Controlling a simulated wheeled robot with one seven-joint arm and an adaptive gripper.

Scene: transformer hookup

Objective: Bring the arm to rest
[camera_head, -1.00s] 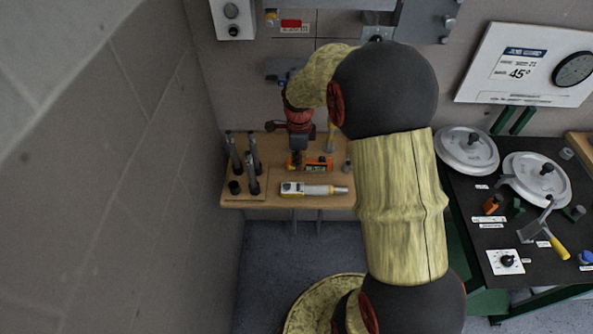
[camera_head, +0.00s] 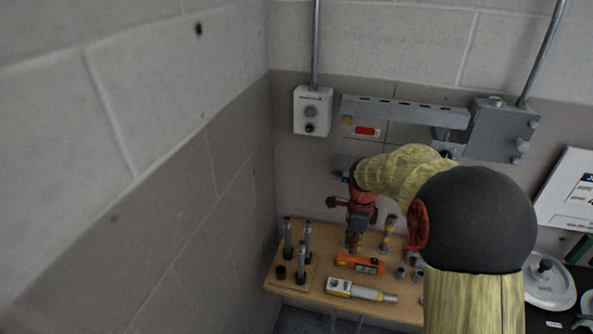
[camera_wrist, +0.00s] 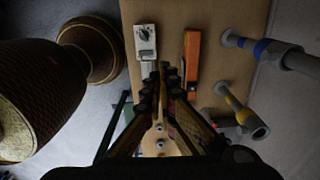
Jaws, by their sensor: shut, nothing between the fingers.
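My gripper (camera_head: 353,240) hangs at the end of my yellow-sleeved arm, pointing down over the small wooden bench in the corner. In the wrist view my gripper (camera_wrist: 163,72) has its fingers together with nothing between them. The bench top (camera_head: 316,286) lies below it. An orange tool (camera_head: 360,263) lies on the bench close to the fingertips, and it also shows in the wrist view (camera_wrist: 192,58). I cannot tell how much gap there is between the fingertips and the bench. My arm hides part of the bench's right side.
A white and yellow tool (camera_head: 360,290) lies at the bench's front. Several dark upright posts (camera_head: 303,262) stand at its left. A yellow-banded tool (camera_head: 389,232) stands behind. A grey rail (camera_head: 404,112), control box (camera_head: 313,110) and junction box (camera_head: 500,130) hang on the wall above.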

